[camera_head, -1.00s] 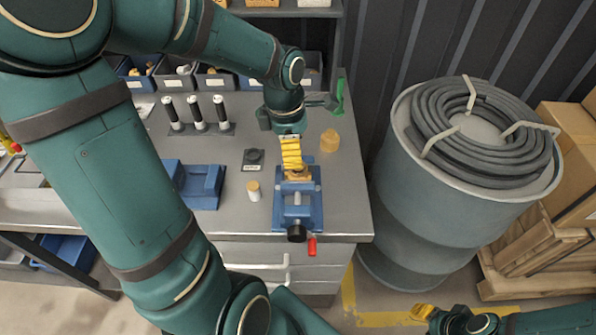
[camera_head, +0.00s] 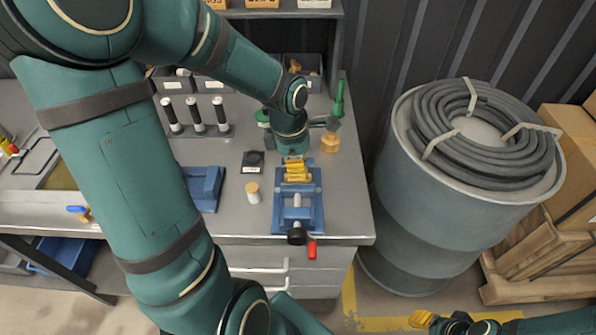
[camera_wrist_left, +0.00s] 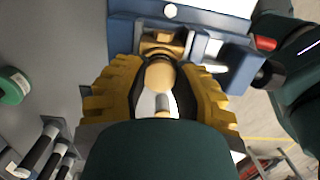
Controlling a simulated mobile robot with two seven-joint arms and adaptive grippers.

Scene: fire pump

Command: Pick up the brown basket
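A small brown, brass-toned piece with a rounded knob sits at the jaws of the blue vise (camera_head: 311,220). It shows best in the left wrist view as the brown piece (camera_wrist_left: 159,74); I cannot tell for sure that it is the brown basket. My left gripper (camera_head: 297,170) points down over the vise and hides most of that piece in the head view. In the left wrist view its yellow fingers (camera_wrist_left: 160,95) stand apart on either side of the knob. My right gripper (camera_head: 422,319) is at the bottom edge, with only its yellow fingertips clear.
A brass-coloured fitting (camera_head: 330,142) stands right of my left gripper. A small capped jar (camera_head: 253,192), a dark square block (camera_head: 253,162) and upright black handles (camera_head: 197,117) are to the left. A grey barrel with a coiled hose (camera_head: 480,135) stands beyond the bench's right edge.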

